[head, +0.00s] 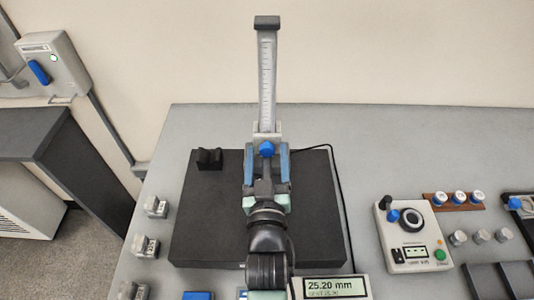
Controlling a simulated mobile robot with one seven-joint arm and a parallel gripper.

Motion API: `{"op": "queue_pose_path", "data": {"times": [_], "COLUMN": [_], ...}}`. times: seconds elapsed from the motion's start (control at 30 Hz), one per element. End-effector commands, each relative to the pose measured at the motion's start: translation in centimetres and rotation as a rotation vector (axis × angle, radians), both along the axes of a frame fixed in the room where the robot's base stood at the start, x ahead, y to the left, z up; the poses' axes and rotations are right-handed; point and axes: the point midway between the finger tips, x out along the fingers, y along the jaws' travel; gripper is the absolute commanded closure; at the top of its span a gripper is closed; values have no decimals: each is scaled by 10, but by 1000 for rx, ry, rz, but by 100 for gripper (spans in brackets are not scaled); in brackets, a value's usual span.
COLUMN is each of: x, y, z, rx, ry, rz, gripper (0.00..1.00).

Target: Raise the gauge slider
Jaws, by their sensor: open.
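The height gauge (267,85) stands upright on the dark plate, with a pale scale column and a dark cap. Its gauge slider (266,131) sits low on the column, with a blue knob (266,149) facing me. My gripper (266,152) is open, its two blue fingers on the left and right of the knob and slider. I cannot tell whether either finger touches the slider. My wrist and gripper body hide the gauge's lower part and base. A display (329,286) at the bottom reads 25.20 mm.
The dark plate (205,225) lies on a grey table (200,124). A dark V-shaped block (209,158) sits on its back left. Small metal blocks (146,245) stand at left. A control box (413,238) and a brown rack (453,202) stand at right. A black cable (339,190) runs along the plate's right edge.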

Motion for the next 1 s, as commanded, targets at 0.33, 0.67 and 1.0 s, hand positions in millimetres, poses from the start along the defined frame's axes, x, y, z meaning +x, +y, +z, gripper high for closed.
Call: {"op": "queue_pose_path", "data": {"times": [0.33, 0.67, 1.0], "x": [0, 0, 0], "y": [0, 0, 0], "z": [0, 0, 0], "rx": [0, 0, 0], "ry": [0, 0, 0], "rz": [0, 0, 0], "gripper": [48, 100, 100]}}
